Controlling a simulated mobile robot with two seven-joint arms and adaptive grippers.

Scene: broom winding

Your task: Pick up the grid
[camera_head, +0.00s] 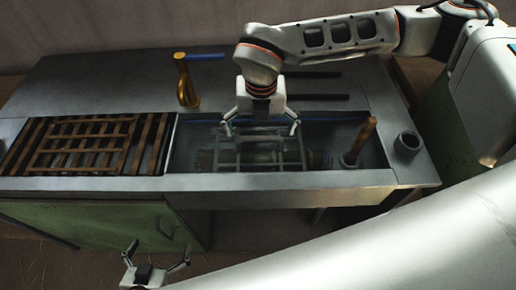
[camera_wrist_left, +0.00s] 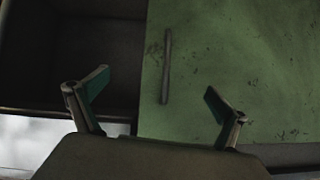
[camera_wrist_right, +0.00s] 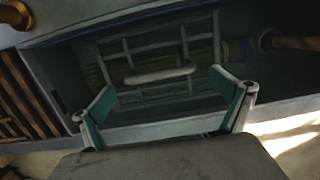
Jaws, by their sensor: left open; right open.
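A metal grid (camera_head: 262,157) of thin bars sits in the sunken basin of the workbench. In the right wrist view the grid (camera_wrist_right: 190,88) shows a pale handle bar across its middle. My right gripper (camera_head: 261,130) is open above the grid, and its fingers partly cover it in the head view. In the right wrist view its fingertips (camera_wrist_right: 163,90) stand apart on either side of the handle bar; I cannot tell whether they touch the grid. My left gripper (camera_head: 160,250) is open and empty, low in front of the bench and away from the grid.
A brownish-green bundle (camera_head: 230,161) lies in the basin under the grid. A wooden handle (camera_head: 360,138) stands at the basin's right end. A wooden slatted rack (camera_head: 85,145) covers the left side. A brass tap (camera_head: 186,82) stands behind. A green cabinet door (camera_wrist_left: 230,60) faces my left gripper.

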